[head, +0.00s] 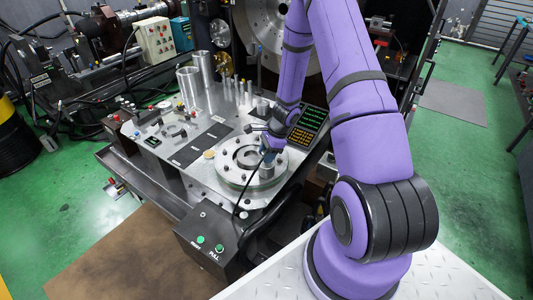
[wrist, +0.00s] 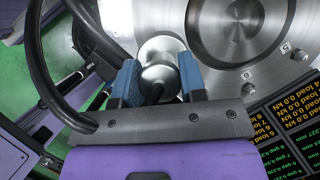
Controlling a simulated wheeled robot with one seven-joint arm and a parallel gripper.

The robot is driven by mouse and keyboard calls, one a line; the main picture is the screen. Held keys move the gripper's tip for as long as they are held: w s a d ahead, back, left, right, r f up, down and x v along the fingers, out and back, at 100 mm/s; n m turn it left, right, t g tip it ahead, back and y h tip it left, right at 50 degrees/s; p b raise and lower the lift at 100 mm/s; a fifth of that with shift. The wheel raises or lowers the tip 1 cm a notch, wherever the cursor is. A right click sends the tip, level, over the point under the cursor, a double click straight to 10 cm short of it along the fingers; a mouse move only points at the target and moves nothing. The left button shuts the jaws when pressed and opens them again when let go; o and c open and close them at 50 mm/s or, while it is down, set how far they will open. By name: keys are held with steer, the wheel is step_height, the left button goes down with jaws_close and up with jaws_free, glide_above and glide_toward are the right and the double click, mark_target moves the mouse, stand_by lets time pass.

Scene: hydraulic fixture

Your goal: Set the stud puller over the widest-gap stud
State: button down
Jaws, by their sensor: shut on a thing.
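The stud puller (wrist: 160,52) is a shiny metal cylinder with a black hose, upright between the blue finger pads of my gripper (wrist: 160,77). My gripper (head: 268,148) is shut on the puller (head: 267,171) at the right part of the round steel flange (head: 232,176). In the wrist view the puller overlaps the rim of the flange (wrist: 222,82). Two bare studs show on the rim, one by a mark like 5 (wrist: 285,48) and one lower (wrist: 246,75). Any stud under the puller is hidden. I cannot tell whether the puller is seated or held above.
A readout screen (head: 308,124) with gap and load lines stands just right of the flange; it also shows in the wrist view (wrist: 296,115). A control box (head: 208,240) with green buttons is in front. Metal cylinders (head: 188,86) and pins stand behind. The black hose loops beside my gripper.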

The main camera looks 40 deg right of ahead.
steer(key=shift+f, duration=0.2)
steer(key=c, duration=0.6)
jaws_free()
steer(key=v, duration=1)
steer(key=shift+d+r, duration=0.2)
steer(key=shift+r, duration=0.15)
steer(key=shift+s, duration=0.1)
